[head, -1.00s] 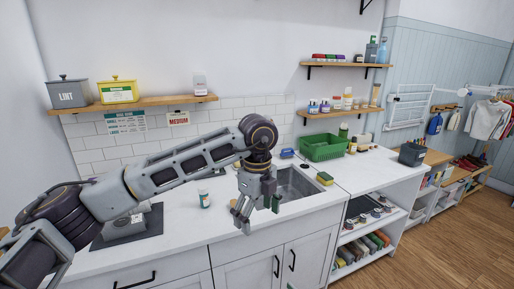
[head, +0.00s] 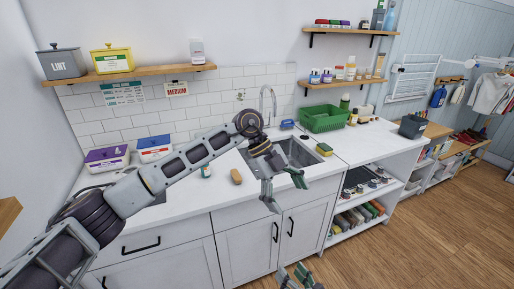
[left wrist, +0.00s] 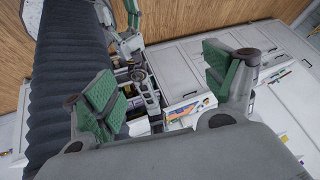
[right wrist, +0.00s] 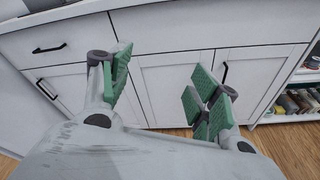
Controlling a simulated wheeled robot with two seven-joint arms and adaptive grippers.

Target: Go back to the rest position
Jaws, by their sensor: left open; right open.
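My left gripper (head: 283,190) is open and empty in the head view, in front of the counter's front edge near the sink. In the left wrist view its green-padded fingers (left wrist: 165,85) are spread wide with nothing between them. My right gripper (head: 297,277) shows only by its fingertips at the bottom edge of the head view. In the right wrist view its fingers (right wrist: 163,90) are apart and empty, facing the white cabinet doors (right wrist: 175,85).
A wooden shelf (head: 140,75) hangs above. The wooden floor (head: 430,220) at right is clear.

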